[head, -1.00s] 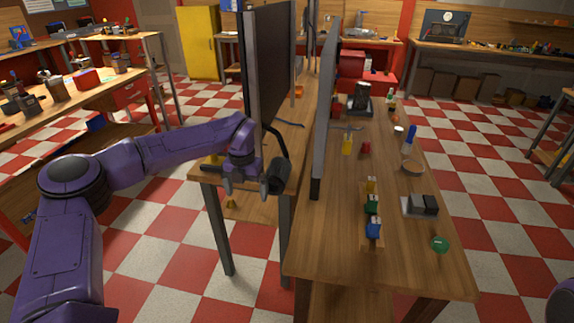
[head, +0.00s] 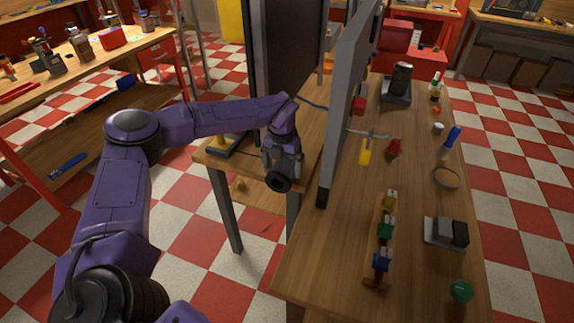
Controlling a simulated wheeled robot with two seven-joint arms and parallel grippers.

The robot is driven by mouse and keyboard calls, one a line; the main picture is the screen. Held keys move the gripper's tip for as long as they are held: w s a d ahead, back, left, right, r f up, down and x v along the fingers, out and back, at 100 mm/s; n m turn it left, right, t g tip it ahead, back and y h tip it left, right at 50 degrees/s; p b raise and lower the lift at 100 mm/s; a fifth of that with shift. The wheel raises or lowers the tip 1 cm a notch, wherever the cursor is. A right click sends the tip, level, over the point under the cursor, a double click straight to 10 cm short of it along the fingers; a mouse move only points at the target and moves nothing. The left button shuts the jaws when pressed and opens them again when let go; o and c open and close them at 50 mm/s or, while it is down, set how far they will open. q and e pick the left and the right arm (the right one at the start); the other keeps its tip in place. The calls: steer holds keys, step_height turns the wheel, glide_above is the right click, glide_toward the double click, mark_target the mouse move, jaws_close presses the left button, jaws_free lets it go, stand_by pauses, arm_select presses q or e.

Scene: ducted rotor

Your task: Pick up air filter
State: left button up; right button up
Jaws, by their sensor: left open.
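A dark round cylinder, which looks like the air filter (head: 279,183), lies at the near edge of the left workbench, its dark round end facing me. My left gripper (head: 282,167) is directly at it, pointing down, with its fingers open and one on either side of the cylinder as seen from here. Whether the fingers touch it I cannot tell. The gripper hides the cylinder's upper and far part. My right gripper is out of view.
A tall dark panel (head: 290,60) stands behind my left gripper, and a grey upright panel (head: 348,100) stands to its right. The right workbench (head: 335,235) holds a yellow-green-blue part row (head: 384,232), a ring (head: 447,178) and a black-and-grey block (head: 447,233).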

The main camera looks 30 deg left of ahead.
arm_select(q)
step_height(320, 180, down, 6)
steer(key=shift+a+r+p, duration=0.15)
steer(key=shift+r+p, duration=0.05)
steer(key=shift+p, duration=0.8)
steer(key=c, duration=0.9)
steer(key=shift+r+b, duration=0.5)
steer(key=shift+b, duration=0.2)
steer(key=d, duration=0.1)
steer(key=w+d+b, duration=0.2)
steer(key=shift+w+d+r, duration=0.1)
steer(key=shift+d+r, duration=0.25)
steer(key=shift+r, duration=0.05)
step_height(320, 180, up, 13)
steer(key=b, duration=0.1)
steer(key=shift+r+b, duration=0.15)
steer(key=shift+b, duration=0.25)
